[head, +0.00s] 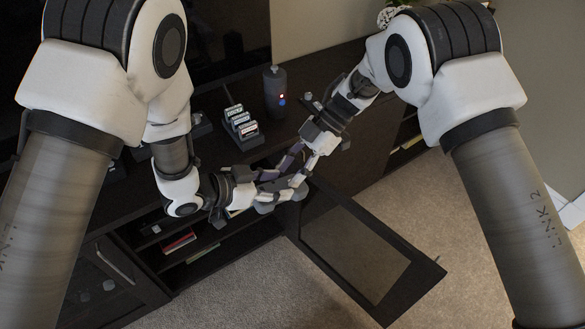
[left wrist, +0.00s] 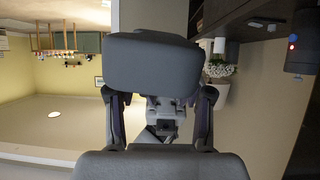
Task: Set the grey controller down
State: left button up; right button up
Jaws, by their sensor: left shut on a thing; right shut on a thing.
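The grey controller (head: 298,194) is held in the air between my two grippers in the head view, partly hidden by their fingers. It fills the upper middle of the left wrist view as a rounded grey block (left wrist: 155,62). My left gripper (head: 268,188) is shut on it from the left. My right gripper (head: 298,170) reaches in from the upper right and is shut on it too. The controller is in front of the dark media console (head: 210,175), near its open lower compartment. The exact finger contacts are hard to see.
A console door (head: 355,250) with a dark frame stands open over the carpet (head: 245,295). Several cartridges in a rack (head: 241,125) and a grey cylinder (head: 275,92) with red and blue lights stand on the console top. Books (head: 180,243) lie on the lower shelf.

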pick_arm(q)
jog(key=shift+w+r, duration=0.15)
pick_arm(e)
jog(key=o, duration=1.5)
jog(key=shift+s, duration=0.15)
